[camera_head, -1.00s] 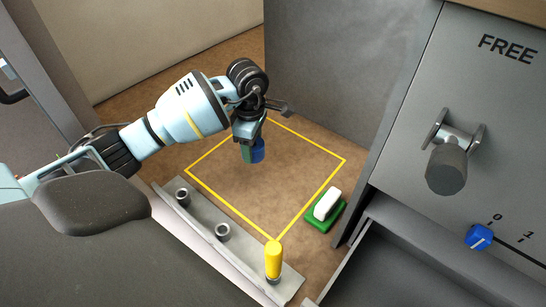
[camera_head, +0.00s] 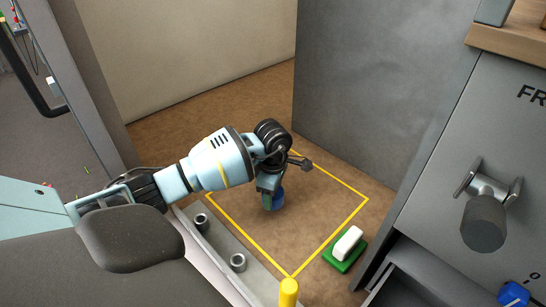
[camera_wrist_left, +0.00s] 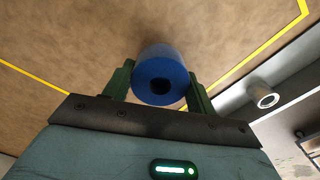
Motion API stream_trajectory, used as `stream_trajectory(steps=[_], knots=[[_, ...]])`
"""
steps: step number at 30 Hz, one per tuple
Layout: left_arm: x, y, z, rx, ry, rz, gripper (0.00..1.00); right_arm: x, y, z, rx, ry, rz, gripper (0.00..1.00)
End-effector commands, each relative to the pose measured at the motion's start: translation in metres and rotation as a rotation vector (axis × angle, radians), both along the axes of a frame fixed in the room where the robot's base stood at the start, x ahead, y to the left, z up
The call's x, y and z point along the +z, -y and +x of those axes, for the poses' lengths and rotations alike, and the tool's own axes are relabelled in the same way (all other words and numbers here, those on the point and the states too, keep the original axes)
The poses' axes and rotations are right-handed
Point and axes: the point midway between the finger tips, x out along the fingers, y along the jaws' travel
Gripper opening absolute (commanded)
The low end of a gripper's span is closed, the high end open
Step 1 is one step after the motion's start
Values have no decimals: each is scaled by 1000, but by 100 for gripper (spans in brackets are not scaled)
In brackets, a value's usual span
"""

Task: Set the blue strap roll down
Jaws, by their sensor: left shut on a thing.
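The blue strap roll (camera_head: 278,200) is between the fingers of my left gripper (camera_head: 270,198), over the brown floor inside a yellow outlined square (camera_head: 328,236). In the left wrist view the roll (camera_wrist_left: 161,78) shows its round end and dark centre hole, with the green fingers of my left gripper (camera_wrist_left: 160,88) on both sides of it. The left gripper is shut on the roll. I cannot tell whether the roll touches the floor. My right gripper is not in view.
A green block with a white top (camera_head: 346,248) lies just outside the square's right side. A grey rail with round sockets (camera_head: 238,262) and a yellow peg (camera_head: 289,292) borders the near side. A grey cabinet (camera_head: 440,190) stands at right. Floor inside the square is largely clear.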

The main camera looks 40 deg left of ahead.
Motion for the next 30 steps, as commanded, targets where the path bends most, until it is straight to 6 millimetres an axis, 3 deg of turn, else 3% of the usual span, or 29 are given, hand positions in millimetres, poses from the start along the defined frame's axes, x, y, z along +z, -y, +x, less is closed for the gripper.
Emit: stream_trajectory(steps=[6,18,19,21,24,30], knots=[[-29,1,-1,0,-2,-2,29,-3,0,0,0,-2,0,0],[-34,0,0,-1,0,1,29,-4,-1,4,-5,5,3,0],[-35,0,0,-1,-2,2,58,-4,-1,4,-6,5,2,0],[-34,0,0,-1,-1,1,67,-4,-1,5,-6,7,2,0],[-34,0,0,-1,-1,1,78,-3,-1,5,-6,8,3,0],[-34,0,0,0,-1,1,78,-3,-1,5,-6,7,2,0]])
